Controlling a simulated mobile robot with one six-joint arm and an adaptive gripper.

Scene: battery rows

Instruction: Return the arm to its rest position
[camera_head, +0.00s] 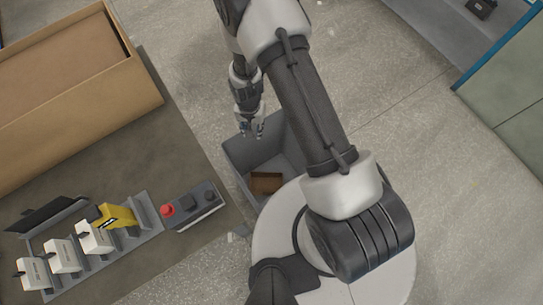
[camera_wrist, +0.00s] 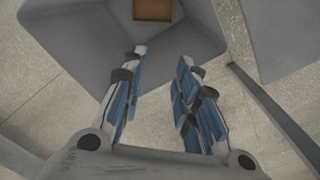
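My gripper (camera_head: 251,131) hangs above the rim of a grey open bin (camera_head: 235,152) in the head view. In the wrist view my gripper (camera_wrist: 160,62) has its two blue-padded fingers apart, with nothing between them. The bin (camera_wrist: 85,35) lies beyond the fingertips there. A small brown block (camera_head: 266,183) lies inside the bin; it also shows at the top of the wrist view (camera_wrist: 153,10). My arm reaches out over the bin, bent downward at the wrist.
A table (camera_head: 110,160) at left bears a large cardboard box (camera_head: 75,80), a rack with several white battery units (camera_head: 65,254), a yellow piece (camera_head: 117,215) and a control box with a red button (camera_head: 190,205). A blue-edged surface (camera_head: 500,50) stands at upper right. Concrete floor between is clear.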

